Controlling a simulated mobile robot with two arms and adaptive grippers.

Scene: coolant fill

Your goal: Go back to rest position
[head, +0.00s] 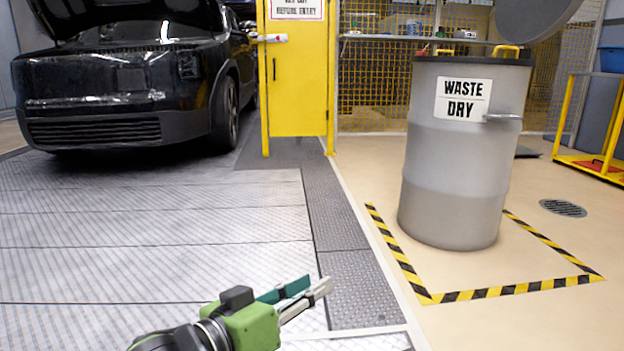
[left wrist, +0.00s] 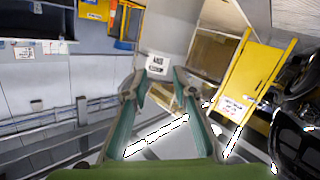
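My left gripper (head: 312,287) comes in at the bottom of the head view, with a green body and teal-lined fingers. In the left wrist view its two fingers (left wrist: 158,82) stand apart with nothing between them. The gripper is clear of the floor objects. My right gripper is not in view. The grey drum (head: 455,165) labelled WASTE DRY stands upright at the right with its lid (head: 535,15) raised.
A black car (head: 115,85) with its hood up stands at the far left. A yellow door panel (head: 298,75) and a mesh fence (head: 370,90) are behind. Black-yellow floor tape (head: 510,290) surrounds the drum. A yellow rack (head: 590,165) is at the right. The metal floor ahead is clear.

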